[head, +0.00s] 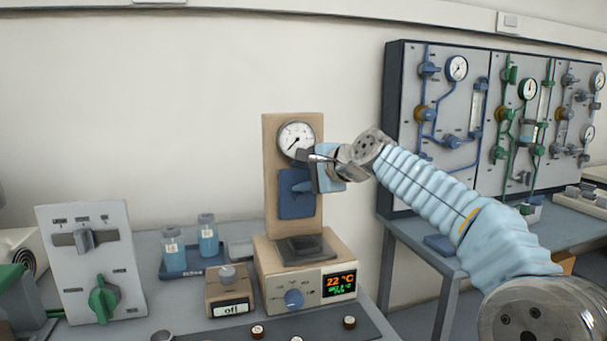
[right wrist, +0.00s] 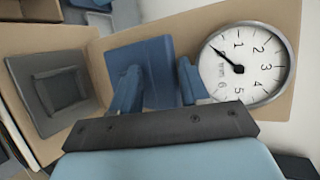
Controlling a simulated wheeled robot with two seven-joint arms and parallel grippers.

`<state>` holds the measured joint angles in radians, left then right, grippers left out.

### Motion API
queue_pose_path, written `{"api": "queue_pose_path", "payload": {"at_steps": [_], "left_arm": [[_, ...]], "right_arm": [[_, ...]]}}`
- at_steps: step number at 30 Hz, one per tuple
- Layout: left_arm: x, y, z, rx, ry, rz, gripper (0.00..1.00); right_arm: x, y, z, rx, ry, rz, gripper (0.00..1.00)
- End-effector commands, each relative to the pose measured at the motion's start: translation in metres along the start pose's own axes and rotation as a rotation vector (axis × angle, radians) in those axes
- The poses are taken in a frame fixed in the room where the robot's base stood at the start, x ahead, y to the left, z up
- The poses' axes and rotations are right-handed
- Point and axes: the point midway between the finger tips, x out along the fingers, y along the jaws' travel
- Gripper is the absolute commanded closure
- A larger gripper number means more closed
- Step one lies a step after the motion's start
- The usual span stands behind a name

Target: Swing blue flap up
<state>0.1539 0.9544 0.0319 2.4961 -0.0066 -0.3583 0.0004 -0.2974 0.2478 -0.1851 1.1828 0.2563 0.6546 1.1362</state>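The blue flap (head: 291,207) hangs flat on the front of a beige upright post, below a round dial. It also shows in the right wrist view (right wrist: 158,52) as a dark blue plate beside the dial. My right gripper (head: 302,172) is at the flap's upper part, just under the dial. In the right wrist view its two blue fingers (right wrist: 157,72) stand apart, with the flap's surface showing between them. It looks open, and I see nothing held. I cannot tell whether a finger touches the flap. My left gripper is not in view.
The dial (head: 296,139) is close to the fingers. Below the post is a beige base (head: 268,284) with a blue knob and display. Two blue bottles (head: 208,238) in a tray and a switch panel (head: 91,262) stand left. A gauge board (head: 455,120) stands right.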

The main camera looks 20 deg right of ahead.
Motion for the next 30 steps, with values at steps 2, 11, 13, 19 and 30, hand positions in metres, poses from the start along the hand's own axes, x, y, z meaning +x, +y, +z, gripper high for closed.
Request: {"api": "queue_pose_path", "payload": {"at_steps": [2,11,13,19,30], "left_arm": [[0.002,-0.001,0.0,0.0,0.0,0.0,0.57],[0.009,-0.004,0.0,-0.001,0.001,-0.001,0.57],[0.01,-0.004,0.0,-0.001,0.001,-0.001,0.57],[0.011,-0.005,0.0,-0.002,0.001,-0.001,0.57],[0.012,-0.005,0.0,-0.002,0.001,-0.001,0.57]], "right_arm": [[-0.002,0.007,-0.005,-0.001,0.01,0.01,0.6],[-0.074,0.003,-0.001,-0.002,0.006,-0.001,0.6],[-0.092,0.002,0.0,-0.002,0.004,-0.003,0.6],[-0.13,0.0,0.002,-0.003,0.002,-0.006,0.6],[-0.146,-0.001,0.003,-0.004,0.001,-0.006,0.6]]}}
